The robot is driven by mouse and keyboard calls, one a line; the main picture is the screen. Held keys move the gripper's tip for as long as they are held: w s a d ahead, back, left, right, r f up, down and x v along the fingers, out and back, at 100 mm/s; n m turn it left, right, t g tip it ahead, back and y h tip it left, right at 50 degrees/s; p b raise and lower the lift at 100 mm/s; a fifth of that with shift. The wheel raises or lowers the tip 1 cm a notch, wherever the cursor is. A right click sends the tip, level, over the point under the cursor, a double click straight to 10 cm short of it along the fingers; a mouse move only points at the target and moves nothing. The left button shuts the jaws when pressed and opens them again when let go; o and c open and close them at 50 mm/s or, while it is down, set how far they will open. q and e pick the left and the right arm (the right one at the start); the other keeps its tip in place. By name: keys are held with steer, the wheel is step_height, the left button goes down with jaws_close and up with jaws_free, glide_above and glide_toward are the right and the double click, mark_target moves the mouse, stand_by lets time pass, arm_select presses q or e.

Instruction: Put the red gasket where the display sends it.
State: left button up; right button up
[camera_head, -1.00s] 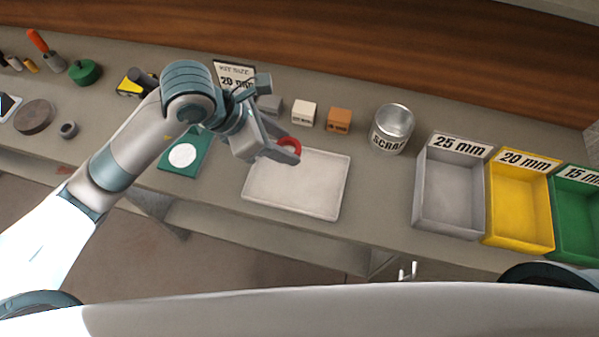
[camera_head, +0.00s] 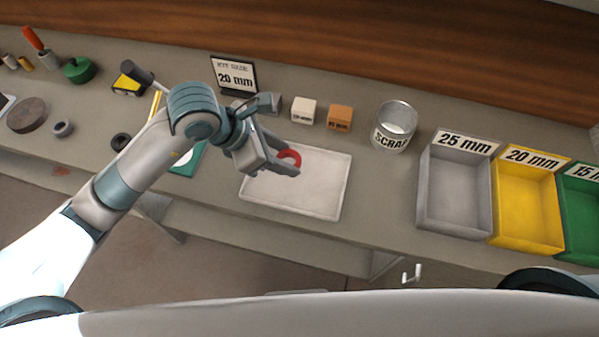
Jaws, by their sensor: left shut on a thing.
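The red gasket (camera_head: 291,156) is a small ring held in the fingers of my left gripper (camera_head: 284,164). That gripper is shut on it, over the upper left part of a white tray (camera_head: 318,193); the fingers hide part of the ring. The display (camera_head: 235,76) stands at the back and reads "20 mm", with a smaller line above that looks like "KIT SIZE". At the right are a grey bin labelled 25 mm (camera_head: 454,194), a yellow bin labelled 20 mm (camera_head: 527,208) and a green bin (camera_head: 581,218) cut by the frame edge. My right gripper is not in view.
A metal scrap can (camera_head: 395,127) stands between the tray and the bins. A white block (camera_head: 303,111) and an orange block (camera_head: 340,118) are behind the tray. A black ring (camera_head: 121,142) and several tools lie at the left. Counter between tray and grey bin is clear.

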arm_select(q)
steer(key=o, duration=1.2)
steer(key=shift+r, duration=0.1)
steer(key=shift+a+r, duration=0.3)
steer(key=shift+r, duration=0.15)
steer(key=b+v, duration=0.3)
steer(key=v, duration=1.3)
steer(key=shift+s+r, duration=0.1)
steer(key=shift+r, duration=0.05)
